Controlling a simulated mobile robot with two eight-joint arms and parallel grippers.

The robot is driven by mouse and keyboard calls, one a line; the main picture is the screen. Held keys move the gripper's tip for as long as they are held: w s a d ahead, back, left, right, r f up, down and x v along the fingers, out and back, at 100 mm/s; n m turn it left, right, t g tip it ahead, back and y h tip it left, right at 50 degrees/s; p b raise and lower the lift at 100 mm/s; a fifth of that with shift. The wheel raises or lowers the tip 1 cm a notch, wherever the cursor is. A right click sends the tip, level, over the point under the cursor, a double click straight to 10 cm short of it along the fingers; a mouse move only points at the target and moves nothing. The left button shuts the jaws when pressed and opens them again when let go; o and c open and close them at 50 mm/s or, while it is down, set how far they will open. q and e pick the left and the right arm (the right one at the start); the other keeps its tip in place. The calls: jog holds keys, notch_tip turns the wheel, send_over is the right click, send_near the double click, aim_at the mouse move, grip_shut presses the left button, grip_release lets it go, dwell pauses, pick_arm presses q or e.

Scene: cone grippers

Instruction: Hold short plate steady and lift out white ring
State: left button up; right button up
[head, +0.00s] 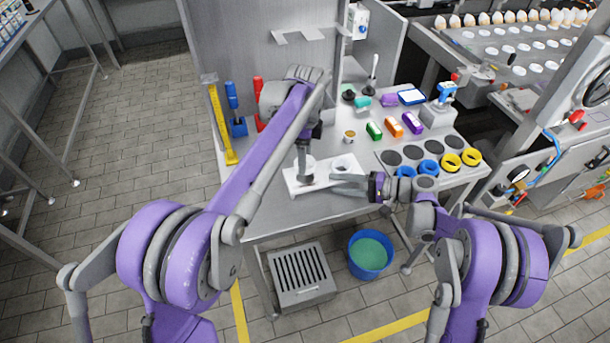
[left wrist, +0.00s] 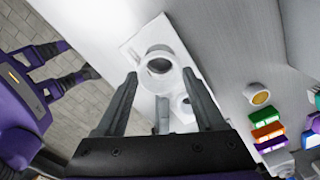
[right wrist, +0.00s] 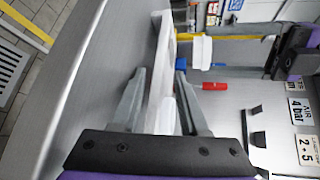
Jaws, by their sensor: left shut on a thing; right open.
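The short white plate (head: 320,183) lies on the grey bench near its front edge. My left gripper (head: 305,160) points down over the plate's left part. Its fingers (left wrist: 160,82) are shut on the white ring (left wrist: 158,62), one on each side. In the right wrist view the ring (right wrist: 202,52) stands above the plate's face; I cannot tell whether it is fully clear of it. A second round opening (left wrist: 186,104) shows in the plate. My right gripper (head: 345,185) is open at the plate's right end. The plate (right wrist: 163,85) shows edge-on between its fingers (right wrist: 162,75).
Coloured blocks (head: 394,127) and a small tan cup (head: 349,136) stand behind the plate. Blue rings (head: 428,167) and yellow rings (head: 452,161) sit at the right. Blue and red tools and a yellow strip (head: 222,125) are at the left. The bench's front edge is close.

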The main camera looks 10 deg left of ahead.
jog(key=shift+d+f, duration=0.1)
jog(key=v, duration=1.2)
jog(key=shift+s, duration=0.1)
